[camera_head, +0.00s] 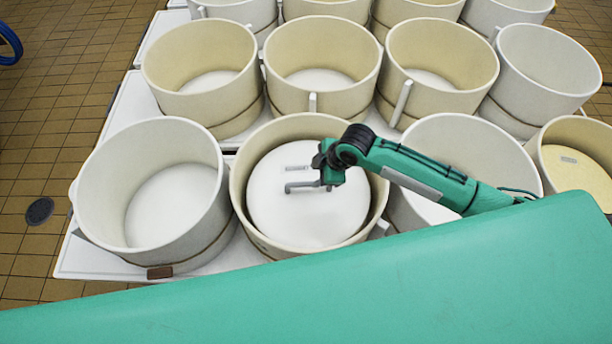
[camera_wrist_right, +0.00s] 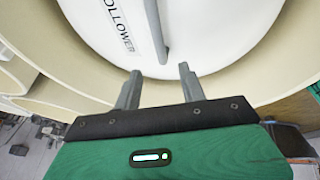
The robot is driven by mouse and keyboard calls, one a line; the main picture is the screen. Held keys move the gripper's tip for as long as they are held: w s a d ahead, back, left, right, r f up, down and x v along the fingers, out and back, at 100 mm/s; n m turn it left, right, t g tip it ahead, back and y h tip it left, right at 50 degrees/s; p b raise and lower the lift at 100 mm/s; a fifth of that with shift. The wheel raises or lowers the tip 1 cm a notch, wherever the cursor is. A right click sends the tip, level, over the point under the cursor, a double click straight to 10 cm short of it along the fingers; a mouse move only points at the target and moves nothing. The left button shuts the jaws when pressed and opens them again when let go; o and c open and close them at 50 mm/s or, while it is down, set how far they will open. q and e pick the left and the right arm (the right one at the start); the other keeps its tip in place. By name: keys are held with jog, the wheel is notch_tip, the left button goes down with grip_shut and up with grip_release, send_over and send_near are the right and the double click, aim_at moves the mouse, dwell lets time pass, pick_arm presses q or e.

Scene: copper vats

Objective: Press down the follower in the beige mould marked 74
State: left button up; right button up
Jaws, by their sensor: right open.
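A beige mould (camera_head: 238,205) stands in the front row, second from the left, with a round white follower (camera_head: 300,220) inside it, below the rim. The number 74 is not readable in either view. The follower has a grey bar handle (camera_wrist_right: 156,30) and a label (camera_wrist_right: 121,27) ending in "OLLOWER"; the label also shows as a small strip in the head view (camera_head: 297,168). My right gripper (camera_head: 326,184) is over the follower, inside the mould's outline. In the wrist view its two fingers (camera_wrist_right: 160,71) are apart and empty, short of the handle. My left gripper is not seen.
A white mould (camera_head: 95,200) stands close on the left, and another mould (camera_head: 480,150) lies under my right arm. Several beige moulds (camera_head: 322,60) fill the row behind. A beige mould with a yellowish disc (camera_head: 578,168) is at right. Tiled floor (camera_head: 60,90) is open at left.

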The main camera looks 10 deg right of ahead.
aim_at(302, 184)
jog(key=p+x, duration=0.1)
jog(key=x, duration=0.9)
jog(key=shift+w+a+f, duration=0.2)
jog(key=shift+a+f, duration=0.05)
jog(key=shift+f, duration=0.5)
grip_shut()
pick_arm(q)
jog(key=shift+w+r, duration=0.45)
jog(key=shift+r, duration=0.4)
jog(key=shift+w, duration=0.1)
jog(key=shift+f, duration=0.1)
pick_arm(e)
jog(key=shift+f, duration=0.1)
jog(key=shift+s+f, duration=0.2)
jog(key=shift+s, duration=0.05)
dwell(0.9)
